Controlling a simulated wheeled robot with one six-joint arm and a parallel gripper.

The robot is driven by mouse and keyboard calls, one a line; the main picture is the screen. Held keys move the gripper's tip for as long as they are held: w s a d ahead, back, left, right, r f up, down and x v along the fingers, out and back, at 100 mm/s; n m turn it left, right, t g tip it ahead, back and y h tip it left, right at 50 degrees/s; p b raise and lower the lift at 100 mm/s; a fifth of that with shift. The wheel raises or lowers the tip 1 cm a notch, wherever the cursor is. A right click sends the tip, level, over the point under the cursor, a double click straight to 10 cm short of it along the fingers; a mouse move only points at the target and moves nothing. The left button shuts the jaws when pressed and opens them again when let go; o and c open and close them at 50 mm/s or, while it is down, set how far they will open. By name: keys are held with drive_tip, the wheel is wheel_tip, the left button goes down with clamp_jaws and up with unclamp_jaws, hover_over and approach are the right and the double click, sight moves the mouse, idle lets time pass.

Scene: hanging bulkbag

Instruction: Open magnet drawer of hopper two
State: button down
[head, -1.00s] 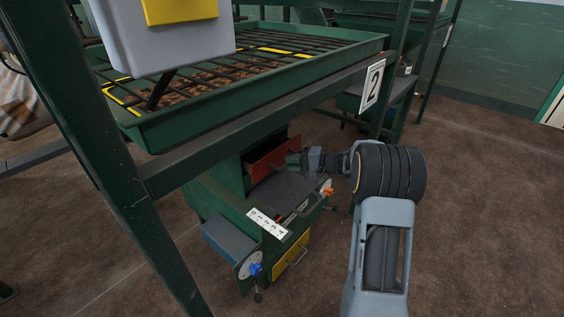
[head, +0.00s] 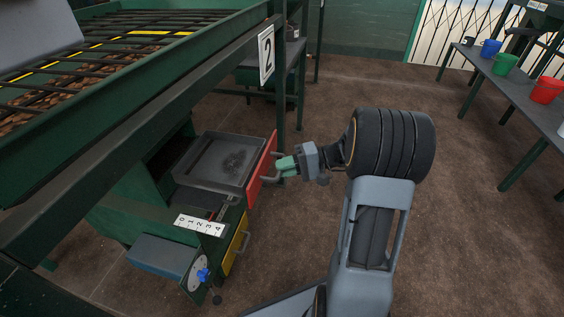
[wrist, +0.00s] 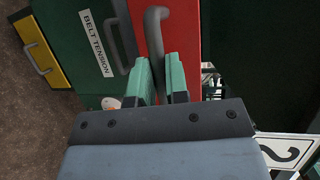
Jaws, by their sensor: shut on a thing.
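Hopper two is the green frame and grate tray with the white "2" sign (head: 266,54) on its post. Its magnet drawer (head: 215,158), a grey tray with a red front (head: 262,171), is pulled well out of the green housing. My gripper (head: 286,165) is shut on the grey bar handle of the red front. In the wrist view the green fingertips (wrist: 160,82) sit on either side of the handle (wrist: 155,32), with the red front (wrist: 188,40) behind it. The drawer's inner back end lies in shadow.
A yellow-fronted drawer (head: 235,244) and a 0-4 scale plate (head: 201,225) sit below the magnet drawer. A blue knob (head: 203,274) is at lower left. A "BELT TENSION" label (wrist: 97,43) shows beside the red front. A table with buckets (head: 505,64) stands far right; brown floor between is clear.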

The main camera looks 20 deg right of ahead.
drive_tip(key=shift+d, duration=0.25)
drive_tip(key=c, duration=1.1)
unclamp_jaws()
drive_tip(key=p+v, duration=0.4)
drive_tip(key=v, duration=0.9)
drive_tip(key=shift+s+d+r, duration=0.1)
drive_tip(key=shift+d+r, duration=0.05)
drive_tip(key=shift+d, duration=0.2)
drive_tip(key=s+a+r+n+h+p, duration=0.1)
drive_tip(key=s+a+r+h+p, duration=0.2)
drive_tip(key=r+p, duration=0.7)
drive_tip(key=s+a+r+n+h+p, duration=0.1)
drive_tip(key=s+a+r+h+p, duration=0.3)
drive_tip(key=a+r+h+p, duration=0.3)
drive_tip(key=s+a+r+n+h+p, duration=0.1)
drive_tip(key=s+a+r+h+p, duration=0.2)
drive_tip(key=r+p, duration=1.2)
drive_tip(key=shift+s+a+r+h, duration=0.1)
drive_tip(key=shift+a+r+h, duration=0.35)
drive_tip(key=shift+a, duration=0.35)
drive_tip(key=shift+s+a+r+h, duration=0.1)
drive_tip(key=shift+a+r+h, duration=0.25)
drive_tip(key=shift+a, duration=0.45)
drive_tip(key=shift+a+r+h, duration=0.35)
drive_tip(key=shift+a+h, duration=0.15)
drive_tip(key=shift+a, duration=0.3)
